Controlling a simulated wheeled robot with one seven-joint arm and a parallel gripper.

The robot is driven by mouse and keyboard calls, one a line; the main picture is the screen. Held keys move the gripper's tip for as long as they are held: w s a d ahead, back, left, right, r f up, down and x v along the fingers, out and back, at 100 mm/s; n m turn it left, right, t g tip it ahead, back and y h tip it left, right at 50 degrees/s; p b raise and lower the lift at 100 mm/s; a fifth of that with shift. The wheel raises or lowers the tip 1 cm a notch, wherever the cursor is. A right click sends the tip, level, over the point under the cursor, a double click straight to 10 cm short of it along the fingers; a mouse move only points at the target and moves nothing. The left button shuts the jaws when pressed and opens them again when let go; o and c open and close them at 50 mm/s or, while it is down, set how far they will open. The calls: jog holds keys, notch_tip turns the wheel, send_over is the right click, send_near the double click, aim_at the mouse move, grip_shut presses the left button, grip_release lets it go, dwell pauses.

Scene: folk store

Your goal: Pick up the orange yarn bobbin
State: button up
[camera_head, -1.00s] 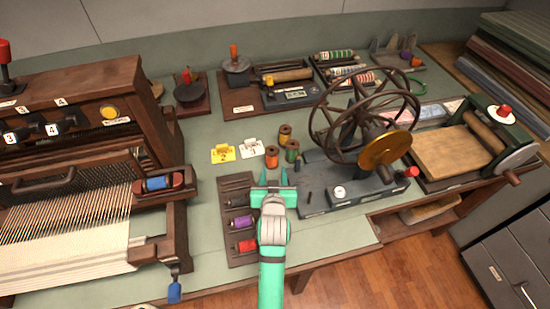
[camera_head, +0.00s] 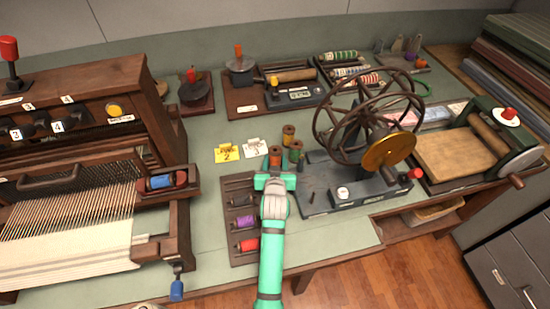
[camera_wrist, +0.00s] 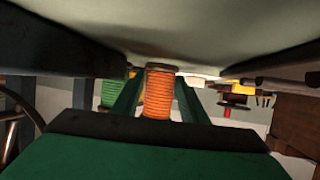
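The orange yarn bobbin (camera_head: 275,155) stands upright on the green tabletop, just beyond my gripper (camera_head: 275,174) in the head view. In the wrist view the orange bobbin (camera_wrist: 158,94) is centred, with one green finger on each side of it. My gripper is open; I cannot tell whether either finger touches the bobbin or how far along the fingers it sits. A green bobbin (camera_head: 295,150) stands close on the right, and a brown-orange one (camera_head: 288,134) stands behind. The green bobbin also shows left of the fingers in the wrist view (camera_wrist: 112,93).
A dark rack (camera_head: 242,226) with purple and red bobbins lies left of my arm. The winder with its large wheel (camera_head: 347,190) stands close on the right. A yellow card (camera_head: 227,154) and a white card (camera_head: 255,147) lie behind left. A loom (camera_head: 75,200) fills the left.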

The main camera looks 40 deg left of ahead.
jog(key=shift+c, duration=0.6)
jog(key=c, duration=0.7)
jog(key=shift+r, duration=0.2)
